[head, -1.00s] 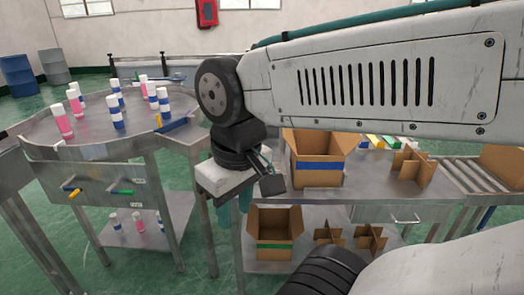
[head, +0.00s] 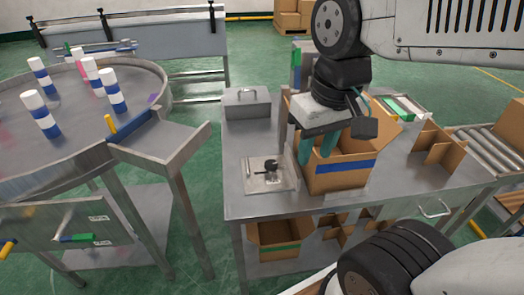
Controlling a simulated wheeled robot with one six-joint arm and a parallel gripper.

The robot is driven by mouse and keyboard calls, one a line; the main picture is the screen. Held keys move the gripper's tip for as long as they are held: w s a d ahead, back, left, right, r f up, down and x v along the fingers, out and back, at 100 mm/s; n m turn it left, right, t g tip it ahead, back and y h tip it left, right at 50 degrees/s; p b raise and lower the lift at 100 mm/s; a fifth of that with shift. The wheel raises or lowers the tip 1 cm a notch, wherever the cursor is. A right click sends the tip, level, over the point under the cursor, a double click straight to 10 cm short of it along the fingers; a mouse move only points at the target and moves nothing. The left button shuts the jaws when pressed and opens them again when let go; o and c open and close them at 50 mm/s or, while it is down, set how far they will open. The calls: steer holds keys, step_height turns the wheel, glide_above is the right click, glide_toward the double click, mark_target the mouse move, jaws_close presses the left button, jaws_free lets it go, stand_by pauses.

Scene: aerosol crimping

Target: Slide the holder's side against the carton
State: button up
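The open cardboard carton with a blue band (head: 345,178) stands on the steel table, to the right of a square metal plate (head: 285,182) with a small dark fitting (head: 267,166). This plate may be the holder, but I cannot tell for sure. A clear gap separates the plate from the carton. My gripper (head: 317,150) points down at the carton's left part, its teal fingers overlapping the carton's opening in the head view. The fingers stand apart, with nothing visible between them. Whether they touch the carton is unclear.
A grey metal box (head: 247,104) stands at the table's back left. Cardboard dividers (head: 438,148) and a roller conveyor (head: 488,147) are to the right. A round table (head: 90,130) with several blue-and-white cans is at left. A green-banded carton (head: 273,245) sits on the lower shelf.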

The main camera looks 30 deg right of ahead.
steer(key=w+f+m+y, duration=0.1)
steer(key=w+f, duration=0.1)
steer(key=w, duration=0.5)
steer(key=w+f, duration=0.3)
steer(key=w, duration=0.4)
steer(key=m, duration=0.2)
glide_toward(248, 165)
steer(key=shift+g+y, duration=0.3)
steer(key=shift+y, duration=0.1)
steer(key=f, duration=0.5)
steer(key=w+f, duration=0.1)
steer(key=f, duration=0.2)
steer(key=shift+a, duration=0.3)
jaws_close()
